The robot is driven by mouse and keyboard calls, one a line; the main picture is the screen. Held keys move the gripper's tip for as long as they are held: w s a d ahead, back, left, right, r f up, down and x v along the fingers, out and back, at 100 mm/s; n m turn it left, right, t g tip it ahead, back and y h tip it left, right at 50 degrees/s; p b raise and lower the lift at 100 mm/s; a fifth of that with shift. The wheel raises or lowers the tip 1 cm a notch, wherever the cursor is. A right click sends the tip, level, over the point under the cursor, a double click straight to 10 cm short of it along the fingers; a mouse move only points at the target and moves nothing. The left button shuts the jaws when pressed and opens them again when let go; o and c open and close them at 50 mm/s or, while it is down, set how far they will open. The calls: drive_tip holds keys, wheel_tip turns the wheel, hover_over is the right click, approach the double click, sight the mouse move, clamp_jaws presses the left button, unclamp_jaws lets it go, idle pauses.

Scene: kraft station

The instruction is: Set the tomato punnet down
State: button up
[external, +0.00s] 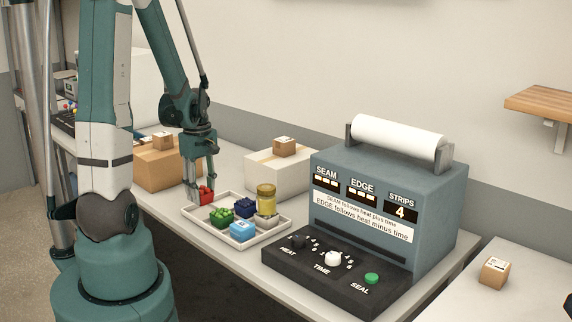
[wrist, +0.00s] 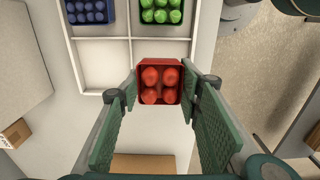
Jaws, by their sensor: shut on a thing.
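The tomato punnet (external: 206,193) is a small red tub; the wrist view shows several round red tomatoes in it (wrist: 160,86). My gripper (external: 203,188) is shut on it, with one finger on each side in the wrist view (wrist: 159,92). In the external view the punnet is at the back left edge of a white divided tray (external: 272,235). In the wrist view it overlaps the tray's near rim. I cannot tell whether its underside touches anything.
A sealing machine (external: 385,205) stands to the right. Cartons (external: 279,175) stand behind. The wrist view shows bare tray compartments (wrist: 103,65).

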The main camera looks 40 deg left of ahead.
sight(203, 202)
drive_tip(key=shift+f, duration=2.1)
drive_tip(key=shift+f+b, duration=0.1)
drive_tip(key=shift+b, duration=0.3)
drive_tip(key=o, duration=0.5)
drive_tip(key=shift+f, duration=0.1)
drive_tip(key=shift+c, duration=0.2)
drive_tip(key=shift+o, duration=0.8)
drive_tip(key=shift+r, duration=0.3)
drive_tip(key=shift+r+p, duration=0.85)
drive_tip(key=shift+r, duration=5.05)
